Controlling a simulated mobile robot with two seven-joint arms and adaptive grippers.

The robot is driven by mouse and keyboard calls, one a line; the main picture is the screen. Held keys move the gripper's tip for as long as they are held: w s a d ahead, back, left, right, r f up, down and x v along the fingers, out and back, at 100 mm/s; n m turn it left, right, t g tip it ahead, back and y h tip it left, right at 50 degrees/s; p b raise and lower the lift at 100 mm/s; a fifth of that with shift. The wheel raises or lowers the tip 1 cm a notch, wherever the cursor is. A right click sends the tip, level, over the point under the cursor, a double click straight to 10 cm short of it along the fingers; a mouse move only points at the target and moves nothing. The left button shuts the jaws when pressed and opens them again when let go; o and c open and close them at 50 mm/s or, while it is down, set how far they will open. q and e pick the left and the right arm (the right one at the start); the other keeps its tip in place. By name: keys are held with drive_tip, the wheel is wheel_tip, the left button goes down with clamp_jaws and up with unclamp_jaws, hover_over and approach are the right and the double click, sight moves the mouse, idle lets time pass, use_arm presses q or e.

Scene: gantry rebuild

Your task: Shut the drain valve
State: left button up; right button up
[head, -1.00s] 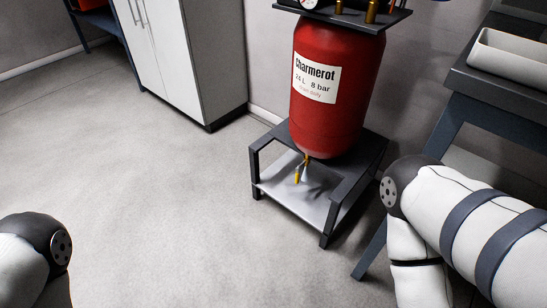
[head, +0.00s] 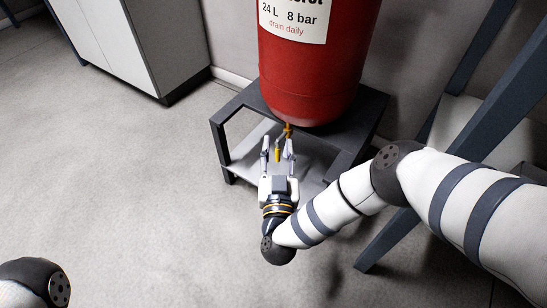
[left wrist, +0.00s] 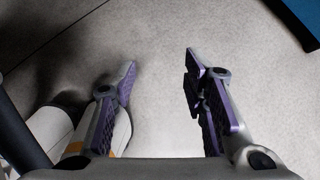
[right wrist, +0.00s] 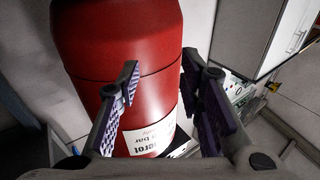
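The red tank (head: 312,75) stands on a dark frame. Its drain valve (head: 288,129) is a small brass fitting under the tank bottom, with a yellow lever (head: 277,155) hanging down. My right gripper (head: 278,146) is open below the tank, with the lever appearing between its fingers in the head view; I cannot tell whether they touch it. In the right wrist view the open fingers (right wrist: 160,62) show against the tank wall, and the valve is not visible there. My left gripper (left wrist: 160,60) is open and empty over bare floor.
The dark stand (head: 232,106) has legs and a pale lower shelf (head: 250,150) around the valve area. A blue-grey bench leg (head: 400,215) stands to the right, near my right arm. A white cabinet (head: 150,40) stands at the back left. The left floor is clear.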

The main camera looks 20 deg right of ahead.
drive_tip(key=b, duration=0.5)
approach(278, 152)
drive_tip(key=shift+g+y, duration=0.3)
drive_tip(key=shift+g, duration=0.1)
drive_tip(key=b+x, duration=0.1)
drive_tip(key=x, duration=0.2)
drive_tip(key=b+x, duration=0.2)
drive_tip(key=x, duration=0.1)
drive_tip(key=b+x, duration=0.1)
drive_tip(key=x, duration=0.3)
drive_tip(key=shift+r+b, duration=0.35)
drive_tip(key=shift+b, duration=0.05)
drive_tip(key=shift+w+d+r, duration=0.1)
drive_tip(key=shift+w+d, duration=0.1)
drive_tip(key=shift+w, duration=0.2)
use_arm(q)
wheel_tip(278, 152, down, 10)
drive_tip(key=s+g, duration=0.1)
drive_tip(key=s, duration=0.1)
drive_tip(key=shift+d+f+g, duration=0.15)
drive_tip(key=shift+d+g, duration=0.1)
drive_tip(key=shift+g, duration=0.05)
use_arm(e)
clamp_jaws()
